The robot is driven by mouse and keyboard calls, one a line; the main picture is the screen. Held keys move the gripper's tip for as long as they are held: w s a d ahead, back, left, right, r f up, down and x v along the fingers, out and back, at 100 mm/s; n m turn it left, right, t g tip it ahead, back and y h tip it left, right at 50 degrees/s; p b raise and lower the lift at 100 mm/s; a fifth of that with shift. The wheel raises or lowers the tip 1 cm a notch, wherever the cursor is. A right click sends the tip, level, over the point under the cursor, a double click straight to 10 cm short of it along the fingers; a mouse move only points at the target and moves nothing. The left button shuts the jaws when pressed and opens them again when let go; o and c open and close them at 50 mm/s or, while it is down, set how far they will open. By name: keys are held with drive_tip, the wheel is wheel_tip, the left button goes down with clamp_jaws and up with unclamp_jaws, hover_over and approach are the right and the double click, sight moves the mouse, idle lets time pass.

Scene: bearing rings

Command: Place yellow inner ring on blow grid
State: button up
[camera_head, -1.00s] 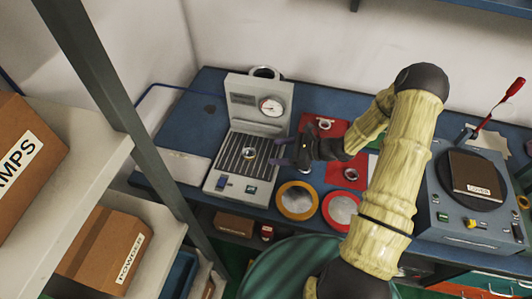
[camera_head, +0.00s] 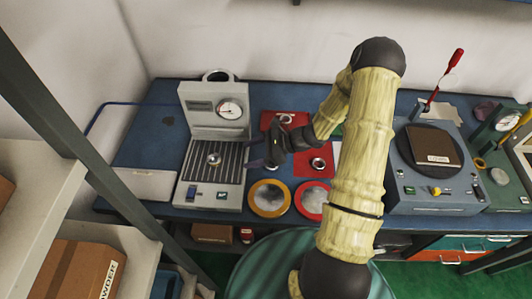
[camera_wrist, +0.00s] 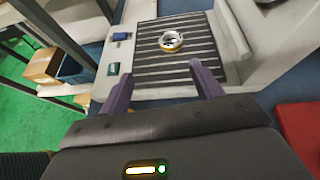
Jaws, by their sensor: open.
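A small shiny metal ring (camera_head: 214,159) with a yellowish edge lies on the dark slatted blow grid (camera_head: 228,157) of the grey machine. In the wrist view the ring (camera_wrist: 171,41) rests on the slats (camera_wrist: 190,65), its rim gold-coloured. My gripper (camera_head: 254,154) is just right of the grid in the head view. In the wrist view its two purple fingers (camera_wrist: 158,78) are spread apart with nothing between them, and the ring is beyond their tips, not touched.
A gauge (camera_head: 229,110) stands on the machine's upright back. Yellow-rimmed (camera_head: 269,198) and red-rimmed (camera_head: 311,199) round dishes lie in front. A grey turntable machine (camera_head: 433,180) stands right. Shelving with boxes (camera_head: 75,270) is at left.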

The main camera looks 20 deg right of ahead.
drive_tip(key=s+d+r+n+g+h, duration=0.1)
drive_tip(key=s+d+r+n+h, duration=0.2)
drive_tip(key=s+r+n+h, duration=0.9)
wheel_tip(320, 180, up, 4)
drive_tip(key=s+n, duration=0.2)
drive_tip(key=n, duration=0.6)
drive_tip(key=shift+s+d+f+n, duration=0.2)
drive_tip(key=shift+s+n, duration=0.1)
drive_tip(key=shift+s, duration=0.1)
drive_tip(key=shift+w, duration=0.1)
drive_tip(key=shift+s, duration=0.2)
